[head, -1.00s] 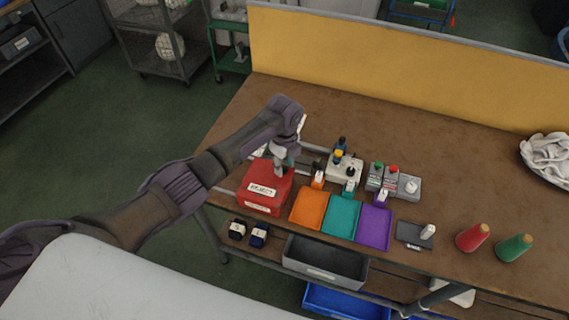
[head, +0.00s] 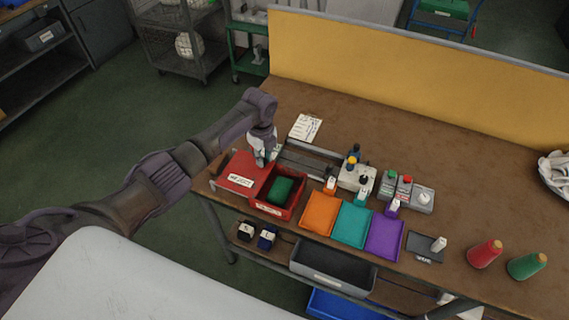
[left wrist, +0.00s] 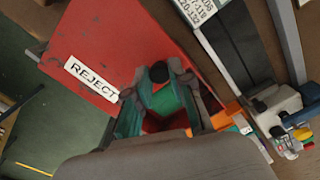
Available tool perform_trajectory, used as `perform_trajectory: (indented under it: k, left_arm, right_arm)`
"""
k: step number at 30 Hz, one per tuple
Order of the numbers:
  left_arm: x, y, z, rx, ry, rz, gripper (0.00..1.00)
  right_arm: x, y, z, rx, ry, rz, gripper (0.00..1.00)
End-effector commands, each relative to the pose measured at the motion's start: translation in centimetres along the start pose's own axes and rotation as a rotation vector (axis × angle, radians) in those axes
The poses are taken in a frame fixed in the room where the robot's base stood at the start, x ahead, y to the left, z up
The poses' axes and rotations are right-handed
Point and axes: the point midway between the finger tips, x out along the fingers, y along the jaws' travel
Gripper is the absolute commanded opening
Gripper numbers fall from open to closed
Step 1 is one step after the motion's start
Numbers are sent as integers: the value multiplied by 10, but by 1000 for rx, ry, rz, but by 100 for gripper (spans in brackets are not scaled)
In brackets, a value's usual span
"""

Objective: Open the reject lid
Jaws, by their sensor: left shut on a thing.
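The red reject lid (head: 240,172) lies to the left of the red reject box (head: 298,201), level with its top. The right part of the box stands open, and a green thing (head: 281,190) shows inside. My left gripper (head: 261,160) is at the right edge of the lid. In the left wrist view, the lid with its REJECT label (left wrist: 100,55) is beside my left gripper (left wrist: 158,84), which is shut on a small dark part (left wrist: 158,72), seemingly the lid's handle. The grip itself is partly hidden. My right gripper is not in view.
Orange (head: 320,213), teal (head: 352,224) and purple (head: 384,237) trays stand to the right of the box. A paper sheet (head: 306,128) lies behind, near a metal rail (head: 312,157). Red (head: 485,254) and green (head: 526,265) cones stand farther right.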

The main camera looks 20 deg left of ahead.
Motion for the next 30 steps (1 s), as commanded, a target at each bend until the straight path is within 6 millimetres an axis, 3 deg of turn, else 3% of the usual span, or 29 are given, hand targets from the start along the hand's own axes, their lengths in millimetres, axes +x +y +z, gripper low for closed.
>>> perform_trajectory:
  k: [4,13,14,18,30]
  left_arm:
    - [0,7,15,-2,1,-2,0]
    - [0,7,16,0,1,-3,0]
    - [0,7,16,0,1,-3,23]
    - [0,7,16,0,1,-3,47]
    - [-7,7,16,1,1,-4,47]
  right_arm:
    - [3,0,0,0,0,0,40]
    - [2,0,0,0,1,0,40]
    - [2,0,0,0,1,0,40]
    - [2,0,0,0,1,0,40]
    - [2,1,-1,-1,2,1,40]
